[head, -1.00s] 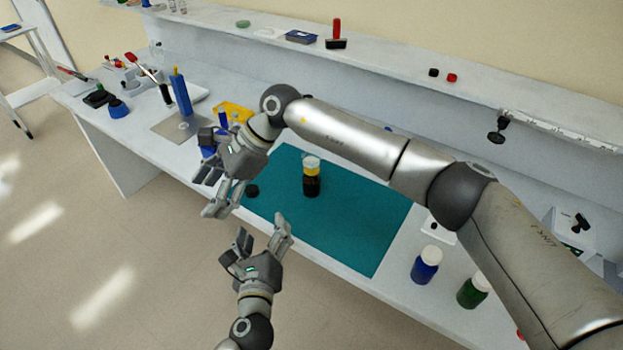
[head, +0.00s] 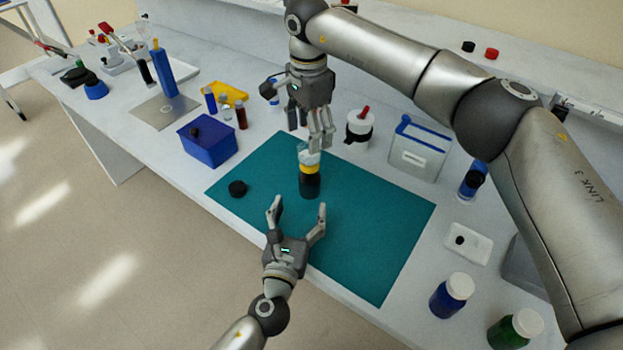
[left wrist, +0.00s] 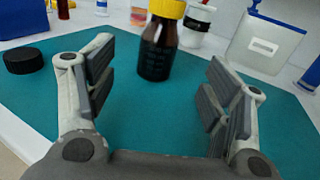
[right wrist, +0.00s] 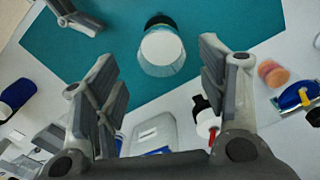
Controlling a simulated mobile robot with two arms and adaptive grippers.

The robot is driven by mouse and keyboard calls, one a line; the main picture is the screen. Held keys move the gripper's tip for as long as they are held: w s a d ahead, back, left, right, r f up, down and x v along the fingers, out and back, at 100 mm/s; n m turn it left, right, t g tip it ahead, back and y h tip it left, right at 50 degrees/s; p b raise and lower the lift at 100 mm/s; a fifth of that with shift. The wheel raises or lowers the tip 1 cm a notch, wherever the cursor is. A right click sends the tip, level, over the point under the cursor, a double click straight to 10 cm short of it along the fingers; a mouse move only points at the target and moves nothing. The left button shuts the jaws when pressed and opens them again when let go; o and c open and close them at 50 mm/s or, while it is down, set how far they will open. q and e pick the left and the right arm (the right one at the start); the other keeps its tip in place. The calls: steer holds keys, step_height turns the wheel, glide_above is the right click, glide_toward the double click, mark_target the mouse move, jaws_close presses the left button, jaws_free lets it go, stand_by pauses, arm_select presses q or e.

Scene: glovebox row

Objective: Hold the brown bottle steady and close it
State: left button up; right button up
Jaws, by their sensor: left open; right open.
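The brown bottle (head: 310,185) stands upright on the teal mat, with a yellow collar and a clear, pale top above it. It also shows in the left wrist view (left wrist: 157,52), ahead of the open fingers. In the right wrist view its pale round top (right wrist: 162,48) lies between and beyond the fingertips. A black cap (head: 237,188) lies on the mat left of the bottle; it shows in the left wrist view too (left wrist: 23,60). My left gripper (head: 297,212) is open, in front of the bottle and apart from it. My right gripper (head: 314,138) is open and empty, just above the bottle.
The teal mat (head: 375,235) is otherwise clear. A blue box (head: 208,142) and small vials stand left. A white jar with a black band (head: 359,127) and a clear container (head: 418,150) stand behind. Blue (head: 451,296) and green (head: 515,329) white-capped bottles stand front right.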

mark_target(308, 183)
arm_select(q)
steer(key=shift+w+f, duration=0.2)
steer(key=shift+w, duration=0.05)
arm_select(e)
steer(key=shift+w+d+f, duration=0.1)
steer(key=shift+w+f, duration=0.15)
steer(key=shift+w, duration=0.05)
arm_select(q)
steer(key=shift+s+r, duration=0.15)
steer(key=shift+s, duration=0.05)
arm_select(e)
steer(key=shift+s+r, duration=0.2)
steer(key=shift+s, duration=0.1)
arm_select(q)
steer(key=x, duration=1.1)
arm_select(e)
steer(key=shift+w+f, duration=0.1)
arm_select(q)
steer(key=c, duration=1.6)
jaws_close()
arm_select(e)
steer(key=n, duration=0.9)
steer(key=shift+f, duration=0.1)
steer(key=shift+f, duration=3.9)
